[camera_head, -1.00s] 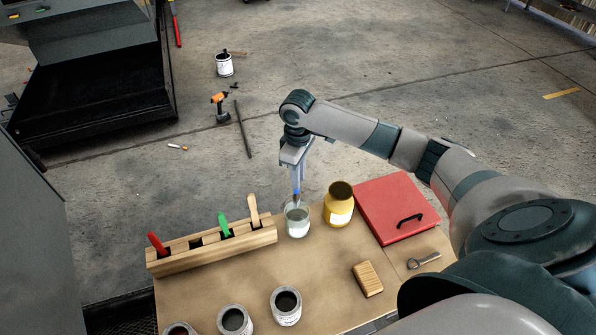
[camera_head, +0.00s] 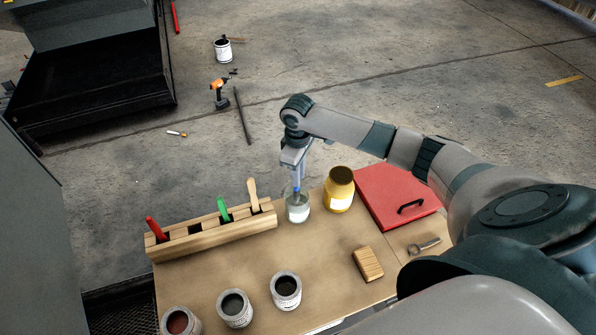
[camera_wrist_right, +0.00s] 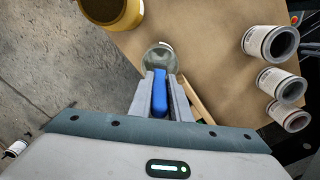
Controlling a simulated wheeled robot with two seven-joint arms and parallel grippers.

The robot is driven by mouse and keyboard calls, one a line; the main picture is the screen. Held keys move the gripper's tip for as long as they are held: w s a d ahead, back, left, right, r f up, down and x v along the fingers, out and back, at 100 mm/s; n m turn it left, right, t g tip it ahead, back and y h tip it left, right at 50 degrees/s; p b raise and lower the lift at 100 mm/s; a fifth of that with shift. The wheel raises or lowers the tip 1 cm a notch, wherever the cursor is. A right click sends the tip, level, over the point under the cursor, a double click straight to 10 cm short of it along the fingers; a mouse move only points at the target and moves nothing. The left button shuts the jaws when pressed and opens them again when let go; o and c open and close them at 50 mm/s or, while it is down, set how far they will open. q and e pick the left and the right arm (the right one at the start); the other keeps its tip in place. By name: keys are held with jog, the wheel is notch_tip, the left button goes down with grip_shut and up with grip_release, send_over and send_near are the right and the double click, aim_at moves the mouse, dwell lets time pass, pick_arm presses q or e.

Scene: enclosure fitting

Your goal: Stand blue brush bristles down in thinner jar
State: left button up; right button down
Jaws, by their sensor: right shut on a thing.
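The thinner jar (camera_head: 297,209) is clear glass with pale liquid and stands on the table beside the wooden brush rack. My right gripper (camera_head: 298,181) is right above it, pointing down, shut on the blue brush (camera_head: 297,190). In the right wrist view the blue handle (camera_wrist_right: 159,93) sits between the two fingers (camera_wrist_right: 160,98), with the jar (camera_wrist_right: 160,57) just beyond. The lower part of the brush is at the jar's mouth; I cannot tell how deep the bristles reach. My left gripper is not in view.
The wooden rack (camera_head: 215,238) left of the jar holds red, green and pale-handled brushes. A yellow jar (camera_head: 339,190) stands close on the right, beside a red case (camera_head: 398,195). A wooden block (camera_head: 368,263) and several paint cans (camera_head: 286,291) are nearer.

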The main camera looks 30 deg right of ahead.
jog(key=shift+f+b, duration=0.45)
jog(key=shift+f, duration=1.05)
jog(key=c, duration=1.6)
grip_release()
jog(key=shift+o, duration=0.2)
jog(key=shift+r, duration=0.55)
notch_tip(320, 180, up, 16)
jog(key=b, duration=0.5)
jog(key=shift+r, duration=0.15)
